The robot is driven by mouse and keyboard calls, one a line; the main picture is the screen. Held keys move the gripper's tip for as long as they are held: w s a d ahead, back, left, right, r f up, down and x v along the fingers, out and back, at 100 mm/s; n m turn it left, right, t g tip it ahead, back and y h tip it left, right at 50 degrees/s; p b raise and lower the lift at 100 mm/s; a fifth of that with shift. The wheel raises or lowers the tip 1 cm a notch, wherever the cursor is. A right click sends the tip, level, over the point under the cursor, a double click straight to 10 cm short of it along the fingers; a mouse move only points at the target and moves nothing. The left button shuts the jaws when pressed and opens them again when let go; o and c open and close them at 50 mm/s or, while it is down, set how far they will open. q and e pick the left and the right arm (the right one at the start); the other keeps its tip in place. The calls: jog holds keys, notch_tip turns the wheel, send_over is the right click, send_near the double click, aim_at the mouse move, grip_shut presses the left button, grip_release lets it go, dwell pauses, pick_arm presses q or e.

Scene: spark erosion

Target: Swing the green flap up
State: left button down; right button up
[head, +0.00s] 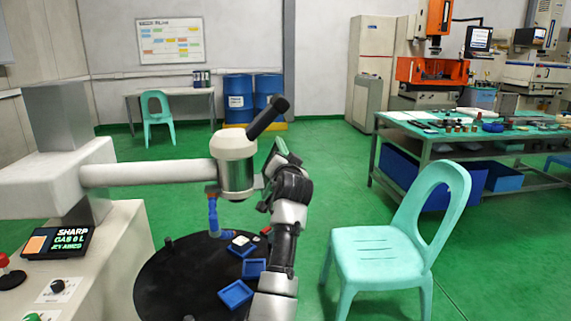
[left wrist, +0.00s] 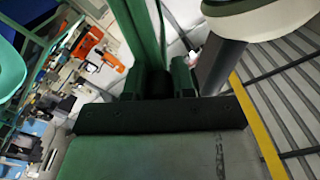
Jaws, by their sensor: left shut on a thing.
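The green flap (head: 281,147) is at the right side of the machine's white cylindrical head (head: 236,165), small and partly hidden behind my arm in the head view. In the left wrist view the flap (left wrist: 144,32) is a long green strip running up from between the dark fingers. My left gripper (left wrist: 157,84) is shut on it. In the head view my left arm rises from the bottom, and its gripper (head: 277,168) is at the flap, its fingertips hard to make out. The flap's exact angle and hinge are unclear. My right gripper is not in view.
A round black table (head: 165,285) with blue trays (head: 236,293) is below the machine head. A turquoise chair (head: 385,262) stands to the right, before a green workbench (head: 420,155).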

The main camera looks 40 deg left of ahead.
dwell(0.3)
pick_arm(q)
jog(key=c, duration=0.9)
grip_release()
jog(key=shift+s, duration=0.1)
jog(key=v, duration=1)
jog(key=shift+s+d+b, duration=0.2)
jog(key=shift+d+b, duration=0.1)
jog(key=shift+w, duration=0.1)
